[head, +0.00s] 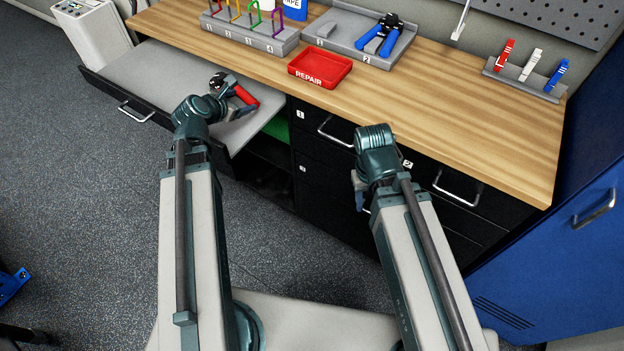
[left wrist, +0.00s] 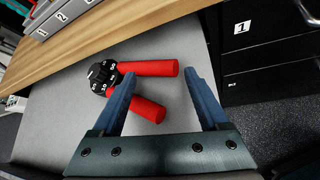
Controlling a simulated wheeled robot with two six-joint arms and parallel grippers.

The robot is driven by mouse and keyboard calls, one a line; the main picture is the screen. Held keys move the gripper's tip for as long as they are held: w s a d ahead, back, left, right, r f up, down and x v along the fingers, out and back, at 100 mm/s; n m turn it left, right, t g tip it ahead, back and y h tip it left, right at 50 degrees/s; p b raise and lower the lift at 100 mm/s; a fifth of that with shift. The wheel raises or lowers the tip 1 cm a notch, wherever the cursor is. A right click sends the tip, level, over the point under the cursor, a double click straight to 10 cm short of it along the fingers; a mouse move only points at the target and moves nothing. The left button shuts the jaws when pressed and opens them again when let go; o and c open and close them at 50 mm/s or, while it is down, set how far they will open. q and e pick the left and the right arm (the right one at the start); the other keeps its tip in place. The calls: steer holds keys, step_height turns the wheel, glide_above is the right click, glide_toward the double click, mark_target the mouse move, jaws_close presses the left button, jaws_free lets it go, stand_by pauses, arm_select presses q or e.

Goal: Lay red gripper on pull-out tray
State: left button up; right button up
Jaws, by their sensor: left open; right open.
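The red gripper, a hand gripper with two red handles and a black dial (head: 244,96), lies on the grey pull-out tray (head: 165,72) under the bench's left part. In the left wrist view its red handles (left wrist: 150,68) spread from the dial across the tray surface (left wrist: 55,120). My left gripper (head: 231,98) is open just over it; its fingers (left wrist: 160,85) show either side of the handles, and the left finger hides part of the lower handle. Contact cannot be told. My right gripper (head: 360,192) is open and empty before the drawers, partly hidden by its wrist.
On the wooden bench (head: 440,120) stand a red REPAIR tray (head: 320,69), a grey holder with blue-handled pliers (head: 381,38), a numbered rack (head: 250,34) and a clip rack (head: 525,78). Black drawers (head: 325,170) are below; a blue cabinet (head: 570,230) is at right. Much of the tray is bare.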

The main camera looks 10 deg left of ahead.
arm_select(q)
steer(key=s+d+f+m+g+h, duration=0.1)
steer(key=s+d+f+m+g, duration=0.2)
steer(key=d+m, duration=0.55)
steer(key=s+d+f+m+g+h, duration=0.1)
steer(key=s+d+f+m+g, duration=0.25)
steer(key=d+m, duration=0.45)
steer(key=s+d+f+m+g+y, duration=0.1)
steer(key=s+d+m+g+y, duration=0.1)
steer(key=s+d+m, duration=0.2)
steer(key=s+d+f+m+g+y, duration=0.2)
steer(key=s+d+m, duration=0.3)
steer(key=s+m, duration=0.4)
steer(key=m+g+y, duration=0.1)
steer(key=m, duration=0.3)
steer(key=shift+s+d+f, duration=0.2)
steer(key=shift+d, duration=0.05)
step_height(320, 180, up, 10)
steer(key=p, duration=1)
